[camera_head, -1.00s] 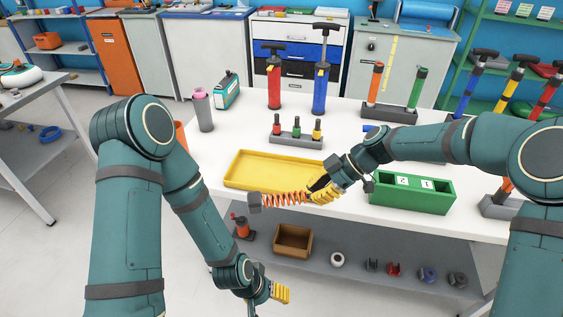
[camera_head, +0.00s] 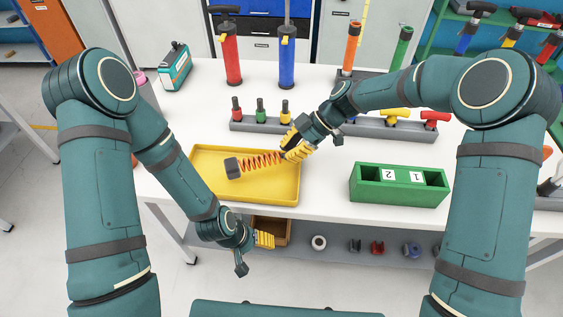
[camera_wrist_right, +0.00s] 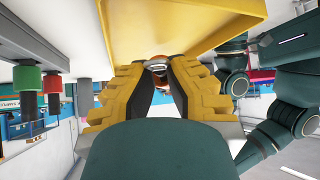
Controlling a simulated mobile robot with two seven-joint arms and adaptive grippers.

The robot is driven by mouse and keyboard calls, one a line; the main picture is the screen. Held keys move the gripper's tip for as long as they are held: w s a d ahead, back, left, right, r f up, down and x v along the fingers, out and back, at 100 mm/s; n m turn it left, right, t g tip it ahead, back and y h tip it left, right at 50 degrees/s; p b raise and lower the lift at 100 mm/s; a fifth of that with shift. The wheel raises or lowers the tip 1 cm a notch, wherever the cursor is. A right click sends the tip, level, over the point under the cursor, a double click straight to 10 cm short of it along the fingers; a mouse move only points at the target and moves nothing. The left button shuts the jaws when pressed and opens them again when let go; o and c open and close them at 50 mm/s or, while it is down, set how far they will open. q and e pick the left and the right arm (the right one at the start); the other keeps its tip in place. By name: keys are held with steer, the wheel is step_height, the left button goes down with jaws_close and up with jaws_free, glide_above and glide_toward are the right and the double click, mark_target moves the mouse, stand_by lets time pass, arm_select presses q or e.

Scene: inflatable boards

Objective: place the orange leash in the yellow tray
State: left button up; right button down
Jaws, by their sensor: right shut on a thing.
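The orange leash (camera_head: 260,160) is a coiled cord with a dark block at its left end. My right gripper (camera_head: 296,149) is shut on its right end and holds it over the yellow tray (camera_head: 265,188). I cannot tell whether the leash touches the tray. In the right wrist view, yellow fingers (camera_wrist_right: 157,68) close around a small orange and grey part, mostly hidden, with the tray (camera_wrist_right: 190,22) beyond. My left gripper (camera_head: 264,239) is low in front of the table edge, apart from the leash; its finger opening is unclear.
A green box (camera_head: 400,186) stands right of the tray. A grey rack (camera_head: 250,124) with red, green and yellow pieces stands behind it. Red (camera_head: 229,55) and blue (camera_head: 287,58) pumps stand at the back. White tabletop is free between tray and green box.

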step_height(320, 180, down, 5)
steer(key=shift+r+b, duration=0.1)
steer(key=shift+b, duration=0.25)
steer(key=c, duration=1.4)
jaws_free()
steer(key=shift+p+v, duration=0.6)
steer(key=shift+v, duration=3.2)
